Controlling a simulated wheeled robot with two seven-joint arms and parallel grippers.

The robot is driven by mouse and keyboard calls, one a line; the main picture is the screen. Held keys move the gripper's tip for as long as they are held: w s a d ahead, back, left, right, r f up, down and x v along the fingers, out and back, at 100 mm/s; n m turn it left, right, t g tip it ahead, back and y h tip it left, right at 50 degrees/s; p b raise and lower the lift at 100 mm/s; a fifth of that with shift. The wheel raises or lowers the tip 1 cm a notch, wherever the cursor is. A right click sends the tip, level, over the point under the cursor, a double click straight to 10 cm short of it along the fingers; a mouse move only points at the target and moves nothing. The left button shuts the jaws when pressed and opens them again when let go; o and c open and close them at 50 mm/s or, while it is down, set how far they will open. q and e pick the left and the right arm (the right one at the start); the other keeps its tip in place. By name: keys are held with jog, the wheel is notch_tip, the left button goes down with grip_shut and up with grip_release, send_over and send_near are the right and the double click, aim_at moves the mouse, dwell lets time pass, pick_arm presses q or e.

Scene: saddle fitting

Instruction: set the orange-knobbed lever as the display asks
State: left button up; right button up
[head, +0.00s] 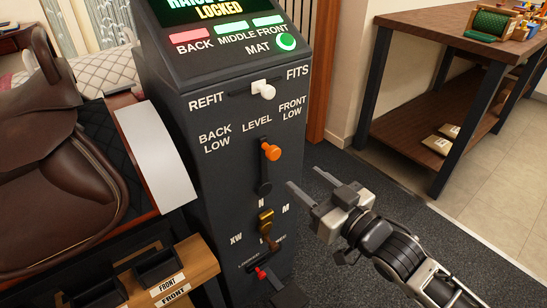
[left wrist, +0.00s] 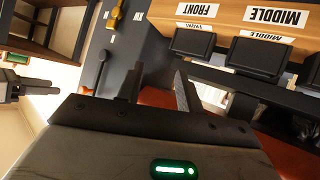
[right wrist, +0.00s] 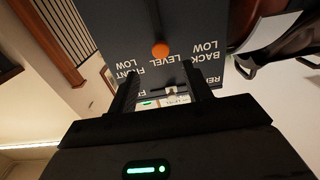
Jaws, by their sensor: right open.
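The orange-knobbed lever (head: 270,151) stands roughly upright on the front of the dark console (head: 215,150), its knob below the LEVEL label. BACK LOW is at its left and FRONT LOW at its right. My right gripper (head: 304,178) is open and empty, to the right of the lever and apart from it. In the right wrist view the orange knob (right wrist: 160,50) shows beyond and between the fingers. The display (head: 215,12) is cut off at the top; LOCKED and part of a line above it show. My left gripper (left wrist: 158,88) is open and empty in the left wrist view.
A white knob (head: 263,90) sits above the lever, between REFIT and FITS. A yellow lever (head: 266,222) and a small red lever (head: 261,273) are below. The BACK lamp (head: 193,35) is red; MIDDLE, FRONT and MAT are green. A saddle (head: 60,140) stands left.

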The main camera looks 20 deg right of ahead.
aim_at(276, 157)
jog(key=b+x, duration=0.1)
jog(key=x, duration=0.9)
jog(key=shift+f, duration=0.1)
pick_arm(q)
jog(key=shift+w+d+f, duration=0.1)
jog(key=shift+f, duration=0.45)
jog(key=shift+w+d+f, duration=0.1)
jog(key=shift+f, duration=0.45)
pick_arm(e)
jog(key=shift+w+a, duration=0.25)
jog(key=shift+w, duration=0.35)
